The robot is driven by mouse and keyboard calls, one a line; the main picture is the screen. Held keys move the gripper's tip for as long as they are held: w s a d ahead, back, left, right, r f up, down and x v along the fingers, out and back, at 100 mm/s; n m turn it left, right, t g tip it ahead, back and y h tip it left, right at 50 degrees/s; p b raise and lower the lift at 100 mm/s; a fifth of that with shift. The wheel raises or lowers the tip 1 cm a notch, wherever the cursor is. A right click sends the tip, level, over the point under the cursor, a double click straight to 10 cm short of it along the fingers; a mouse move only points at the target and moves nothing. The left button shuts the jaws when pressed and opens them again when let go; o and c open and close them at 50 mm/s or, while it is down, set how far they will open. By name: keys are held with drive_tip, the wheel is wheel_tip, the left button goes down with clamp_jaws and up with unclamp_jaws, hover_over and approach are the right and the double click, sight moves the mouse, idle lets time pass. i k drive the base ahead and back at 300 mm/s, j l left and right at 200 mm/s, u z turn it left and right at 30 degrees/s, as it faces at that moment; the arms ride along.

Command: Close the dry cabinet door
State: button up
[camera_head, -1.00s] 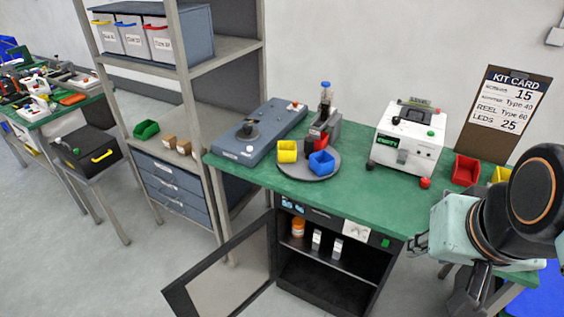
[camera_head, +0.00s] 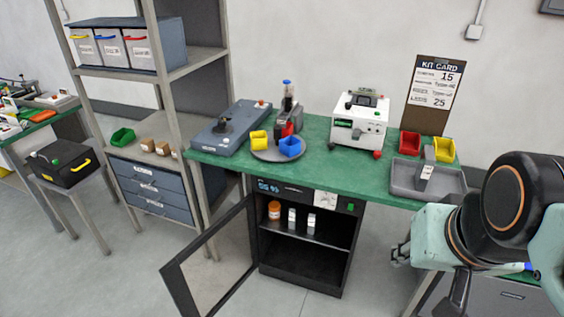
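The dry cabinet (camera_head: 305,270) is a black box under the green bench, with a small blue-digit display on its top strip. Its door (camera_head: 212,262) has a dark frame and a clear pane. The door stands wide open, swung out to the left and toward me from the cabinet's left edge. Inside, an orange jar (camera_head: 274,210) and two small white bottles (camera_head: 301,220) stand on the upper shelf; the lower space looks empty. My gripper (camera_head: 398,252) is at the right, apart from the cabinet and door. It is small and partly hidden by my wrist, so its opening is unclear.
The green bench (camera_head: 320,178) carries a blue-grey device, a turntable with bins, a white tester (camera_head: 359,122) and a grey tray (camera_head: 405,178). A shelf rack (camera_head: 190,170) stands close behind the door's left side. The floor before the cabinet is clear.

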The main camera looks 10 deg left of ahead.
sight(172, 274)
drive_tip(key=j+z, duration=0.1)
drive_tip(key=z, duration=1.05)
drive_tip(key=k+j, duration=0.15)
drive_tip(key=j, duration=0.4)
drive_tip(key=k+j, duration=0.15)
drive_tip(key=j, duration=0.4)
drive_tip(key=k+j, duration=0.15)
drive_tip(key=j, duration=0.4)
drive_tip(key=k+j, duration=0.15)
drive_tip(key=j, duration=0.45)
drive_tip(key=k+j+z, duration=0.1)
drive_tip(key=j, duration=0.45)
drive_tip(key=k+j, duration=0.25)
drive_tip(key=j, duration=0.3)
drive_tip(key=k+j, duration=0.15)
drive_tip(key=j, duration=0.4)
drive_tip(key=k+j, duration=0.2)
drive_tip(key=j, duration=0.3)
drive_tip(key=k+j+z, duration=0.25)
drive_tip(key=i+l, duration=0.05)
drive_tip(key=i, duration=0.1)
